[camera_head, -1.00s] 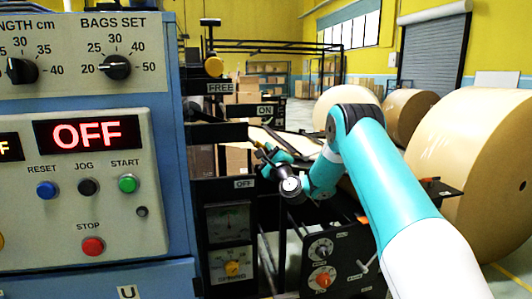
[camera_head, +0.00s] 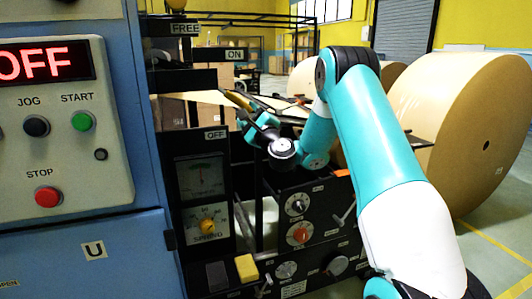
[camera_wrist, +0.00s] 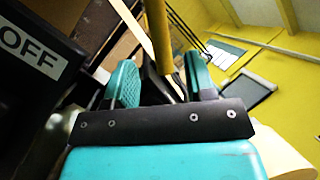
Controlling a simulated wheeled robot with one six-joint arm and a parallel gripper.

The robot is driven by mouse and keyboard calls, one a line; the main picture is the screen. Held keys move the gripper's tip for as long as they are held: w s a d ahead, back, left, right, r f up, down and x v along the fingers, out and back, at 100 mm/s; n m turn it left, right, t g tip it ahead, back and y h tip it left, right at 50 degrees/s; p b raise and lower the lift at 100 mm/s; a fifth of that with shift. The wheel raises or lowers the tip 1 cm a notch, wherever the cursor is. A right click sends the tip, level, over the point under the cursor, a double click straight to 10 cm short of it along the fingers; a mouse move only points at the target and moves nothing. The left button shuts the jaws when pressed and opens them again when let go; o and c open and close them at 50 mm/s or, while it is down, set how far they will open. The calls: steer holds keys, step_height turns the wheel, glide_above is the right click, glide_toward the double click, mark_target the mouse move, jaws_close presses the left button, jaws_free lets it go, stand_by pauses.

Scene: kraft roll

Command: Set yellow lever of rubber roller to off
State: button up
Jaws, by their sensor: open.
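My gripper (camera_head: 246,117) is open beside the black machine frame, a little right of and above the OFF label (camera_head: 216,135). In the wrist view, a yellow lever (camera_wrist: 160,35) reaches down from the top edge between the two teal fingers of my gripper (camera_wrist: 160,78). I cannot tell whether either finger touches it. In the head view the lever (camera_head: 239,100) is a small yellow bar at the fingertips. The OFF label also shows at the left of the wrist view (camera_wrist: 30,48). The ON label (camera_head: 234,55) is higher up.
A blue cabinet with a control panel (camera_head: 65,130) stands at the left. Gauges and knobs (camera_head: 300,236) sit below the gripper. A FREE label (camera_head: 185,29) is at the top. Large kraft rolls (camera_head: 468,130) stand at the right behind my arm.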

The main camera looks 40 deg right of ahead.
steer(key=b+v, duration=1)
steer(key=b, duration=0.1)
steer(key=shift+c, duration=0.5)
